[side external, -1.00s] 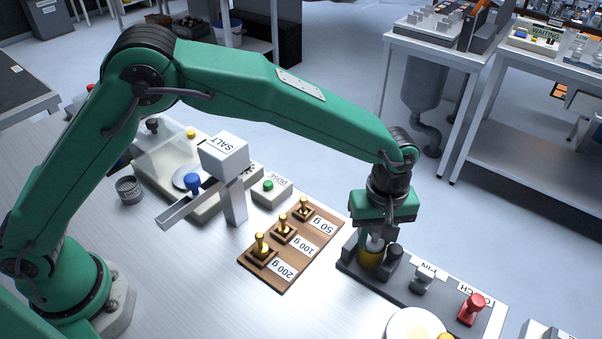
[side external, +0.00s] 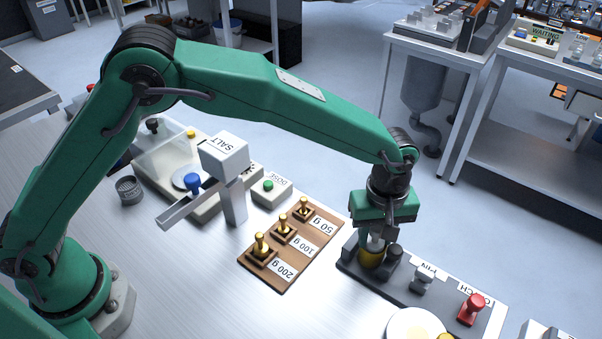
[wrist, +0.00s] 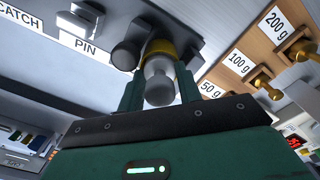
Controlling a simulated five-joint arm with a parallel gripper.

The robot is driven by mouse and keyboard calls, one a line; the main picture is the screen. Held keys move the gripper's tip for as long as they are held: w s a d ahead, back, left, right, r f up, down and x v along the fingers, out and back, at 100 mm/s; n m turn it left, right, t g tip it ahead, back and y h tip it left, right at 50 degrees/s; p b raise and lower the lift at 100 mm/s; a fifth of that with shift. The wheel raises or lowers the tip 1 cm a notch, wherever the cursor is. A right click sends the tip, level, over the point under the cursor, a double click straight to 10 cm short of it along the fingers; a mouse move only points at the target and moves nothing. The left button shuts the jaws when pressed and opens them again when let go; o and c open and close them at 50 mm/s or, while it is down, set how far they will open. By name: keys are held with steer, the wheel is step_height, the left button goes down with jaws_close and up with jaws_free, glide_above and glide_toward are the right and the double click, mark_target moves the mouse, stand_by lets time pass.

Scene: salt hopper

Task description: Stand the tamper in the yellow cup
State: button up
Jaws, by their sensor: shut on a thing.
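The yellow cup (side external: 371,259) stands at the left end of a dark grey plate. The tamper (side external: 375,242) is a pale grey piece with a rounded top, upright over the cup, with its lower end at the cup's mouth. My gripper (side external: 376,231) points down and is shut on the tamper. In the wrist view the tamper (wrist: 158,82) sits between my fingers (wrist: 157,92), with the yellow cup (wrist: 160,46) behind it. The tamper's lower end is hidden, so I cannot tell how deep it sits in the cup.
A dark cylinder (side external: 393,252) stands close beside the cup. A grey pin (side external: 421,283) and a red catch (side external: 471,308) stand further along the plate. A wooden board (side external: 259,279) with brass weights lies to the left. The salt hopper (side external: 224,156) is beyond it.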

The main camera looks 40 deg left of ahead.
steer(key=shift+s+a+f, duration=0.1)
steer(key=shift+s+f, duration=0.05)
steer(key=shift+f, duration=1)
steer(key=o, duration=1.1)
steer(key=shift+c, duration=0.2)
steer(key=shift+o, duration=1.6)
steer(key=shift+r, duration=3.75)
